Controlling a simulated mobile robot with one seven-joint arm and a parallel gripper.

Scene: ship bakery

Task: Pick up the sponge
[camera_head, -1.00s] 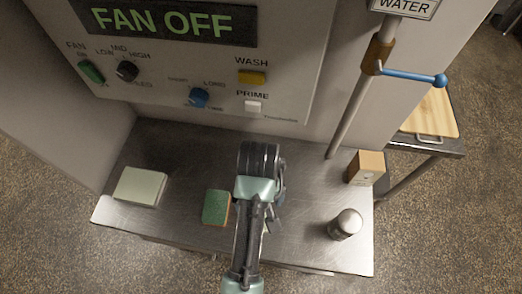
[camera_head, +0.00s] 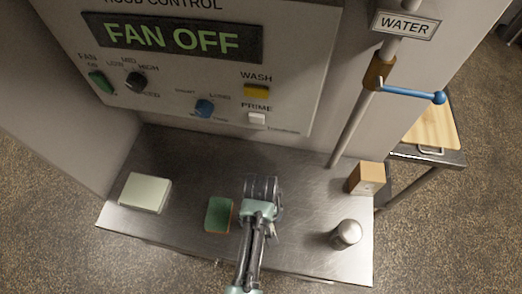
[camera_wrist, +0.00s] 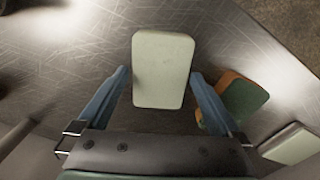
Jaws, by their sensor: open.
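The sponge (camera_head: 218,214), with a green top and an orange side, lies on the steel table just left of my gripper (camera_head: 262,214) in the head view. In the wrist view the sponge (camera_wrist: 243,103) is right of the right finger, which overlaps its near edge in the picture. My gripper (camera_wrist: 160,74) is open, pointing down. A pale cream block (camera_wrist: 163,68) shows between its fingers, with gaps on both sides; whether it is below the fingertips or level with them I cannot tell. My arm hides this block in the head view.
On the steel table (camera_head: 190,160), a pale box (camera_head: 146,193) lies at left; a wooden block (camera_head: 366,178) and a metal-topped shaker (camera_head: 346,234) stand at right. The control panel (camera_head: 190,60) and a pipe with a blue-handled valve (camera_head: 412,93) rise behind.

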